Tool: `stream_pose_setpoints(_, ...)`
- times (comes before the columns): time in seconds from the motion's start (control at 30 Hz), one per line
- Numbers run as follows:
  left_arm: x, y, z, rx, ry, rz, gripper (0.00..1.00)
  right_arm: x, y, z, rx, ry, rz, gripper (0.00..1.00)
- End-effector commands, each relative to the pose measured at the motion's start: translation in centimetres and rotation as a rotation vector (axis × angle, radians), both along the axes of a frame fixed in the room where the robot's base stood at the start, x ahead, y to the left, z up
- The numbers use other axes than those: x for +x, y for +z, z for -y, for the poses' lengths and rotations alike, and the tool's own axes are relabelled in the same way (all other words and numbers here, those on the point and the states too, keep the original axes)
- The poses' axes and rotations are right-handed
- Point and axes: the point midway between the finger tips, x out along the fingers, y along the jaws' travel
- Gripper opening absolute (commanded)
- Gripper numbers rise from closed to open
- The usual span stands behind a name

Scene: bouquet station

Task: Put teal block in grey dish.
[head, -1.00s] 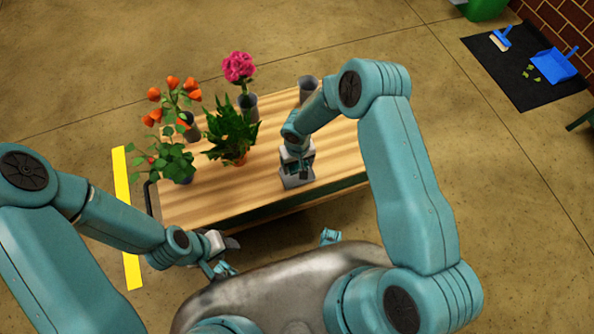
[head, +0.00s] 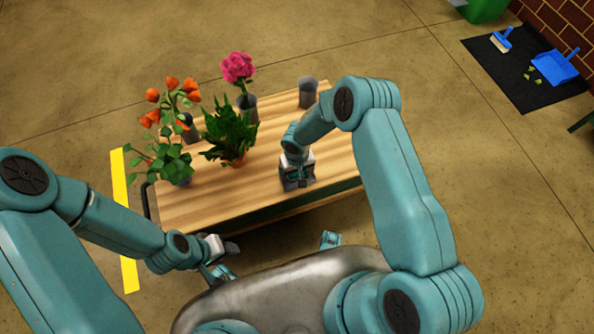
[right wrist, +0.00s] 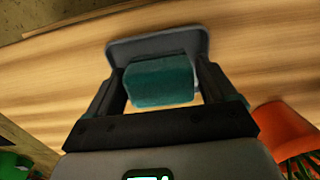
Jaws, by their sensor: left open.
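The teal block (right wrist: 160,82) is between the two fingers of my right gripper (right wrist: 162,85) in the right wrist view, with the fingers against its sides. The grey dish (right wrist: 150,46) lies behind and around the block in that view; whether the block touches its floor is hidden. In the head view my right gripper (head: 297,174) points down over the grey dish (head: 291,185) near the table's front edge, covering most of it. My left gripper (head: 231,247) is open and empty, low in front of the table.
The wooden table (head: 270,188) carries a leafy green plant in an orange pot (head: 238,160), orange flowers (head: 172,84), a pink flower (head: 237,67) and a grey cup (head: 308,92) at the back. The orange pot (right wrist: 285,130) is near my right gripper.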

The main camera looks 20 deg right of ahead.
Motion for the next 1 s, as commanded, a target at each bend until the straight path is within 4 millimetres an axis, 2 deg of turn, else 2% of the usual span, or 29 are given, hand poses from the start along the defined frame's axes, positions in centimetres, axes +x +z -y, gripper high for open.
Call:
stream_pose_setpoints(0.17,0.0,0.3,0.0,0.0,0.0,0.0,0.43,0.0,0.2,0.0,0.0,0.0,0.0,0.85)
stream_pose_setpoints(0.27,0.0,0.8,0.0,0.0,0.0,0.0,0.43,0.1,1.2,0.0,0.0,0.0,0.002,0.85)
stream_pose_setpoints(0.6,0.0,3.0,0.0,0.0,0.0,0.0,0.43,0.1,9.0,0.0,-0.001,0.001,0.003,0.85)
stream_pose_setpoints(0.73,0.0,3.4,0.0,0.0,0.0,0.0,0.43,0.1,11.1,0.0,0.0,0.0,0.002,0.85)
stream_pose_setpoints(0.87,0.0,3.6,0.0,0.0,0.0,0.0,0.43,-0.1,12.1,0.0,0.003,0.001,-0.001,0.85)
stream_pose_setpoints(0.93,0.0,3.6,0.0,0.0,0.0,0.0,0.43,-1.3,12.0,-0.4,0.038,0.001,-0.018,0.85)
stream_pose_setpoints(0.97,0.0,3.6,0.0,0.0,0.0,0.0,0.43,-2.4,11.7,-0.8,0.069,0.0,-0.03,0.85)
stream_pose_setpoints(1.0,0.0,3.6,0.0,0.0,0.0,0.0,0.43,-4.2,11.4,-1.4,0.124,-0.002,-0.048,0.85)
